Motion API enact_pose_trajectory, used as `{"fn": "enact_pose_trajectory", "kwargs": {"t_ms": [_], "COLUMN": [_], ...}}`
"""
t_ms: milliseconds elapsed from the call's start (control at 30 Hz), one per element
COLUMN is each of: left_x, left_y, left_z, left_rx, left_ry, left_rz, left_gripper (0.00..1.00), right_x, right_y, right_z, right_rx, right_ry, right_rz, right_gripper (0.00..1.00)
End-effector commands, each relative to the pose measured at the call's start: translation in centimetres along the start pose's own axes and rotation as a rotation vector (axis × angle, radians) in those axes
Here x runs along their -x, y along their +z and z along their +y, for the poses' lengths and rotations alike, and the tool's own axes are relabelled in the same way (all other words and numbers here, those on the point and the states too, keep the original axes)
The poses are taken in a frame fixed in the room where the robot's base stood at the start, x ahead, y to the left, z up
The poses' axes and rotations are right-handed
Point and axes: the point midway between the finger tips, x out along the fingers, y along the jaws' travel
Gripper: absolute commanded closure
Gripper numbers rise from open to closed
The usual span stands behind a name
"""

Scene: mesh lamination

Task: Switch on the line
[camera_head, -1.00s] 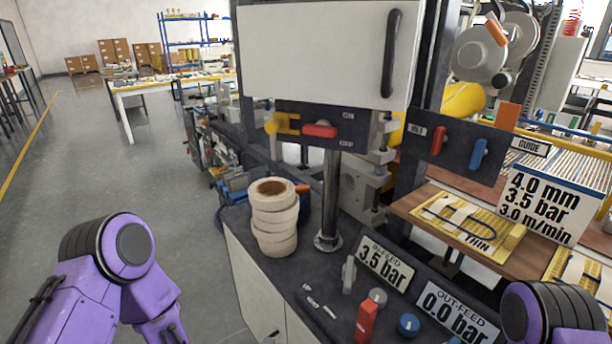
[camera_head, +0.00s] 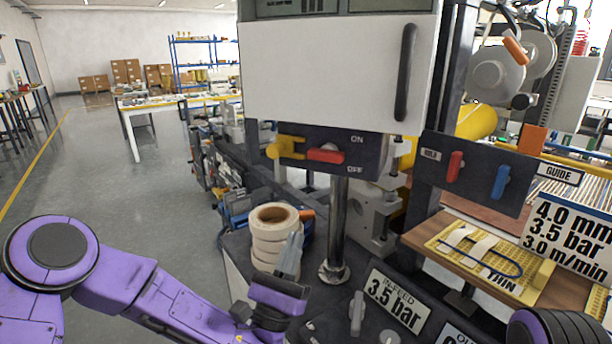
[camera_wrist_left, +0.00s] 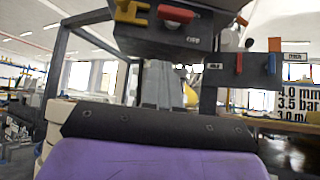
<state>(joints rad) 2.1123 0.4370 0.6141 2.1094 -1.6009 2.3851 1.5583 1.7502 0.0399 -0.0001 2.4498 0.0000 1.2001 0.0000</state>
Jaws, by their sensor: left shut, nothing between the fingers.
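A dark switch panel (camera_head: 372,148) marked ON and OFF hangs under the white cabinet. It carries a red handle (camera_head: 325,155), lying about level, and a yellow handle (camera_head: 287,148) to its left. Both handles also show in the left wrist view, red (camera_wrist_left: 176,13) and yellow (camera_wrist_left: 131,11). My left gripper (camera_head: 293,250) is shut and empty, pointing up, below the panel and in front of the tape rolls (camera_head: 274,219). It touches neither handle. In the left wrist view its fingers (camera_wrist_left: 157,82) stand below the panel. My right gripper is not in view.
A second panel right of the post has a red handle (camera_head: 455,166) and a blue handle (camera_head: 501,182). The metal post (camera_head: 339,222) stands close right of my left gripper. An IN-FEED 3.5 bar sign (camera_head: 396,301) and a grey knob (camera_head: 357,313) are on the bench.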

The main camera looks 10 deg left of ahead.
Motion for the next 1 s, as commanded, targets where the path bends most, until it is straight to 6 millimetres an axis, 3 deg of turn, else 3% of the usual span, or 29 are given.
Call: {"fn": "enact_pose_trajectory", "kwargs": {"t_ms": [367,867,1000], "left_x": [-0.4,-10.7,-12.1], "left_y": [0.5,0.8,2.5], "left_z": [0.9,0.8,0.8], "left_rx": [-0.01,-0.01,-0.008], "left_ry": [0.013,0.01,0.01], "left_rz": [-0.001,0.0,0.001], "left_gripper": [1.0,1.0,1.0], "right_x": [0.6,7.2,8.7], "right_y": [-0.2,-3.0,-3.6], "right_z": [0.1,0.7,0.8], "right_rx": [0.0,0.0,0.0], "right_ry": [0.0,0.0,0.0], "right_rz": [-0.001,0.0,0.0], "right_gripper": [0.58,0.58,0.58]}}
